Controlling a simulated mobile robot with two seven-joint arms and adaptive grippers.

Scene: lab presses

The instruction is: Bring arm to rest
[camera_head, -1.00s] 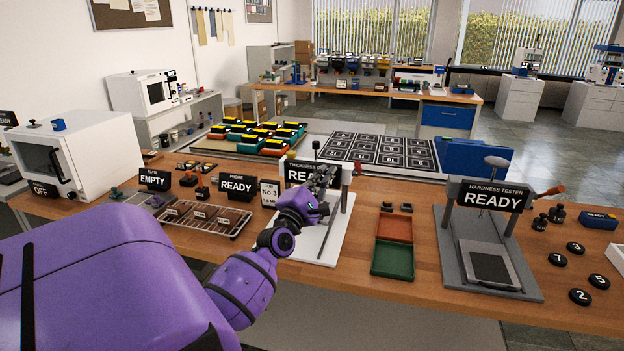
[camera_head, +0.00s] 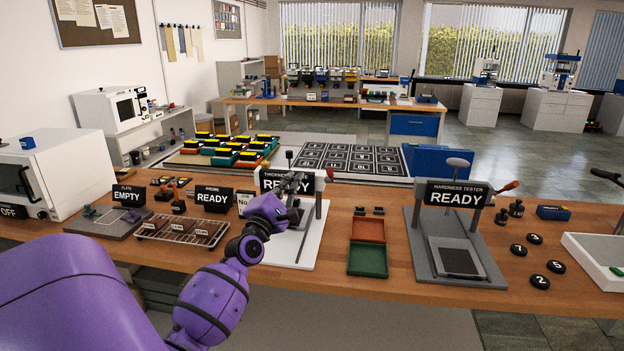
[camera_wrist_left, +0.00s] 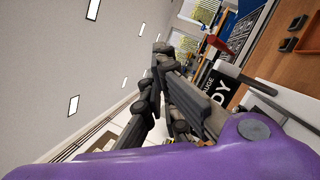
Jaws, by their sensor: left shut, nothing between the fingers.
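My purple left arm comes in from the lower left in the head view. Its left gripper (camera_head: 291,183) is shut and empty, raised in front of the thickness gauge (camera_head: 305,243), partly hiding its READY sign. I cannot tell from the head view whether it touches the gauge. The left wrist view shows the dark gripper fingers (camera_wrist_left: 158,72) close together with nothing between them, and the READY sign (camera_wrist_left: 217,88) to their right. My right gripper is not in view.
The hardness tester (camera_head: 456,250) stands right of the orange tray (camera_head: 368,230) and green tray (camera_head: 368,260). A sample rack (camera_head: 182,230) and PROBE sign (camera_head: 213,199) stand left of the gauge. Numbered black weights (camera_head: 540,282) lie at the right. The tabletop between trays and tester is clear.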

